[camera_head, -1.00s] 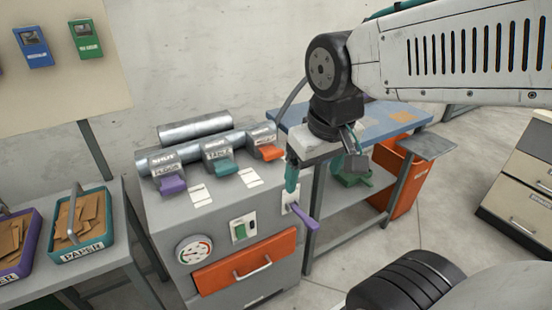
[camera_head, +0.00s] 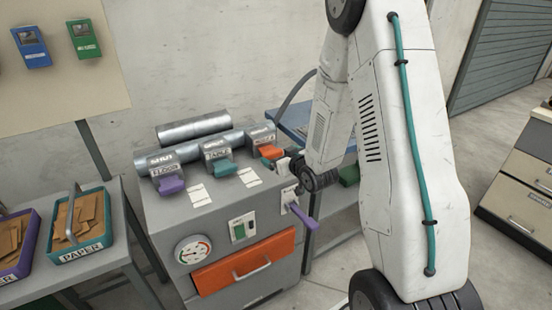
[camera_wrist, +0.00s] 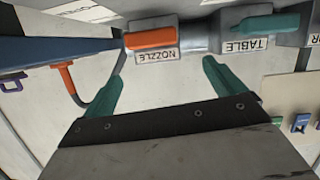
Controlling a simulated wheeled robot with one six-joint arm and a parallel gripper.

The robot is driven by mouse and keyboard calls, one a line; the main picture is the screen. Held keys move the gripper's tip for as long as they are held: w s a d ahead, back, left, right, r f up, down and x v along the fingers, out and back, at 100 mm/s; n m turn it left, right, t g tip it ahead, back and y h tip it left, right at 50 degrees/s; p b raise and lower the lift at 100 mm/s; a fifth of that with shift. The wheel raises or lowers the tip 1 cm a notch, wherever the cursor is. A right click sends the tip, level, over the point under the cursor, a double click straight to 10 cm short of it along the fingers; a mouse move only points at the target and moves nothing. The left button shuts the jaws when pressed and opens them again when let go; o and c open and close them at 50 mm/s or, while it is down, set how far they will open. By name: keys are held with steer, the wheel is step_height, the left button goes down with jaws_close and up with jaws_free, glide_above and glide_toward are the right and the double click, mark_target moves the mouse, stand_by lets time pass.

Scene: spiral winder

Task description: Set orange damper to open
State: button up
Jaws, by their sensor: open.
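The orange damper handle (camera_head: 271,152) sits at the right end of the pipe on the grey cabinet, by a plate reading NOZZLE. In the wrist view the orange handle (camera_wrist: 150,38) lies crosswise, just beyond the fingertips and toward the left finger. My gripper (camera_wrist: 163,70) is open, with its two teal fingers apart and nothing between them. In the head view my gripper (camera_head: 277,162) is close to the right end of the damper row, partly hidden by its own wrist. I cannot tell whether a finger touches the handle.
A teal damper handle (camera_head: 222,167) marked TABLE and a purple handle (camera_head: 171,185) marked FLOOR stand left of the orange one. A purple lever (camera_head: 304,216), a gauge (camera_head: 193,250) and an orange drawer (camera_head: 246,264) are on the cabinet front. A blue-topped table (camera_head: 292,119) stands behind.

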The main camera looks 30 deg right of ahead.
mark_target(274, 156)
steer(key=f, duration=0.1)
steer(key=s+f+t, duration=0.1)
steer(key=f, duration=0.1)
steer(key=d+f+t, duration=0.1)
steer(key=shift+s+d+f+m, duration=0.1)
steer(key=shift+s+f+m, duration=0.1)
steer(key=shift+s+m, duration=0.15)
steer(key=shift+s+f+t, duration=0.2)
steer(key=shift+s+t, duration=0.05)
steer(key=shift+t, duration=0.35)
steer(key=w, duration=0.7)
steer(key=shift+w, duration=0.35)
steer(key=shift+c, duration=0.3)
